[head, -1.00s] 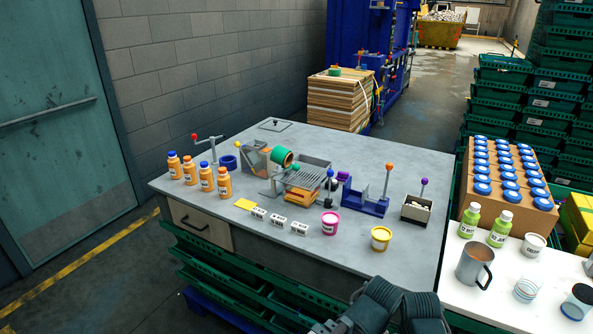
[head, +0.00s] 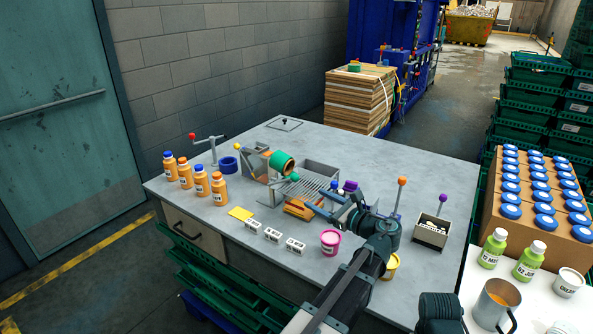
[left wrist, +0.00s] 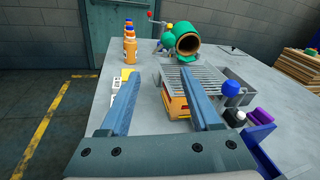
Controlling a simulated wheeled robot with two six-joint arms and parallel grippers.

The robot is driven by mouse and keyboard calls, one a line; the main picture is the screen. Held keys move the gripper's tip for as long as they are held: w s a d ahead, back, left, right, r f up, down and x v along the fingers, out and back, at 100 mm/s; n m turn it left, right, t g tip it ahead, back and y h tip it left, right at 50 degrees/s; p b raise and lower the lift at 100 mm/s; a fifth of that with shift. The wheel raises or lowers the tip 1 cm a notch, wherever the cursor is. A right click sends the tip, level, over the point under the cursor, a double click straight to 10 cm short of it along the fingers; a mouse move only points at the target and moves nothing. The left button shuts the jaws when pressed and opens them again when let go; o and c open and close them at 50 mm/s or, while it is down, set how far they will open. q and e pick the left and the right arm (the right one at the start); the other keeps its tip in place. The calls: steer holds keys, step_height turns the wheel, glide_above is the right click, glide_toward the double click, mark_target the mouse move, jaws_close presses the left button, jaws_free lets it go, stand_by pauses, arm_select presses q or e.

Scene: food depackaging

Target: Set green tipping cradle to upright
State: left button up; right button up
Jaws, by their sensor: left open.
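The green tipping cradle (head: 282,160) is a short round drum near the middle of the table, lying tilted beside a metal grate (head: 305,188). In the left wrist view the cradle (left wrist: 170,38) shows its round open mouth, tan inside, facing the camera. My right gripper is not in view.
An orange box (head: 298,209) sits below the grate. Orange bottles (head: 201,183) stand at left, near a red-knobbed crank (head: 213,148). A pink tub (head: 330,242) and white labelled blocks (head: 272,235) are along the front. A purple-knobbed bin (head: 432,232) is at right. The table's back right is clear.

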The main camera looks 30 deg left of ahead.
arm_select(q)
steer(key=shift+m+y, duration=0.4)
steer(key=shift+m, duration=0.1)
steer(key=x, duration=0.5)
steer(key=r+x, duration=0.1)
steer(key=x, duration=0.3)
steer(key=w+x, duration=0.1)
steer(key=x, duration=0.4)
steer(key=shift+w+a+r, duration=0.15)
steer(key=shift+w+r, duration=0.05)
steer(key=shift+r, duration=0.15)
jaws_close()
stand_by(0.6)
